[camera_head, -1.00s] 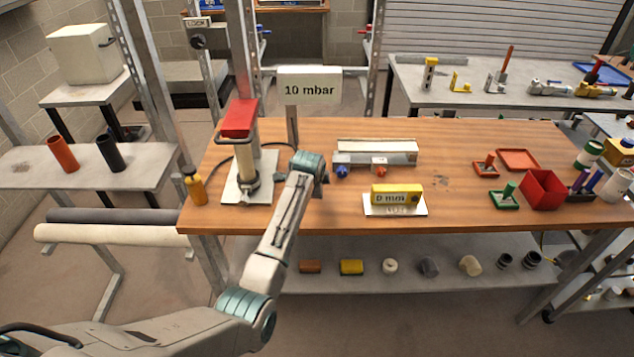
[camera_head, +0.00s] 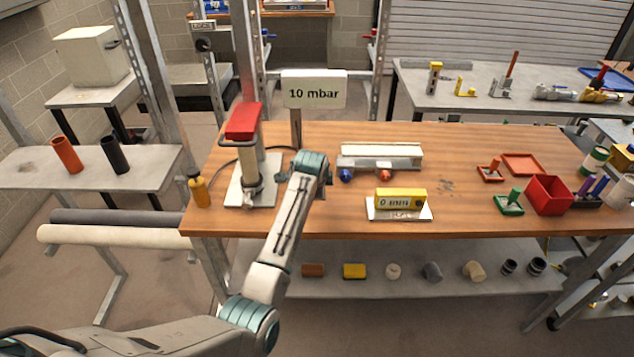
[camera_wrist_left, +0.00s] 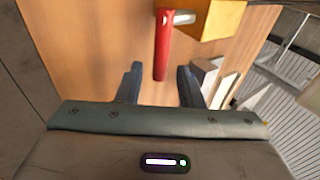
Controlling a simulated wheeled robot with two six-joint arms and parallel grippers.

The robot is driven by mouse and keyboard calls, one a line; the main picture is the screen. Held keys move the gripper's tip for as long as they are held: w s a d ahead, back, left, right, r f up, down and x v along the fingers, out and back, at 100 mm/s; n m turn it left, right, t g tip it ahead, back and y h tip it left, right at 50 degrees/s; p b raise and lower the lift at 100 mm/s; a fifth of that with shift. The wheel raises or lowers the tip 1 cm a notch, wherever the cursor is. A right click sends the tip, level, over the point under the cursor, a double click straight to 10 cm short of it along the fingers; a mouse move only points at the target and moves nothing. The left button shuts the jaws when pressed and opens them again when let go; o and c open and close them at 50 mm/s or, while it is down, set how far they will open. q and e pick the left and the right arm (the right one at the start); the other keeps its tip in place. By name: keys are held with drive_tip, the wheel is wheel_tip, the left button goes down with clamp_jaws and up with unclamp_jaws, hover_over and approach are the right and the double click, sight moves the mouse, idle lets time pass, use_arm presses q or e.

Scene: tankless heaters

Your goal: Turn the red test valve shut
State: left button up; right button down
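In the left wrist view a red lever handle (camera_wrist_left: 163,45) joins by a metal stub to a brass-yellow block (camera_wrist_left: 215,15). My left gripper (camera_wrist_left: 158,87) is open, its two dark fingers apart. The handle's near end lies in line with the gap between the fingertips, with nothing gripped. In the head view my left gripper (camera_head: 318,172) is mostly hidden behind its wrist, above the wooden bench (camera_head: 290,215). A red knob (camera_head: 387,177) and a blue knob (camera_head: 346,175) sit on a grey bench unit (camera_head: 405,163); whether this red knob is the same part is unclear. My right gripper is out of view.
A "10 mbar" sign (camera_head: 314,88) stands behind my left wrist. A red-topped pump (camera_head: 243,125) and yellow bottle (camera_head: 199,190) stand left. A yellow "0 mm" gauge (camera_head: 401,199) is right. Bench surface around the gauge is clear.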

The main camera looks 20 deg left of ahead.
use_arm(q)
drive_tip(key=b+v, duration=0.1)
drive_tip(key=v, duration=0.7)
drive_tip(key=shift+b, duration=0.3)
drive_tip(key=shift+s+r, duration=0.1)
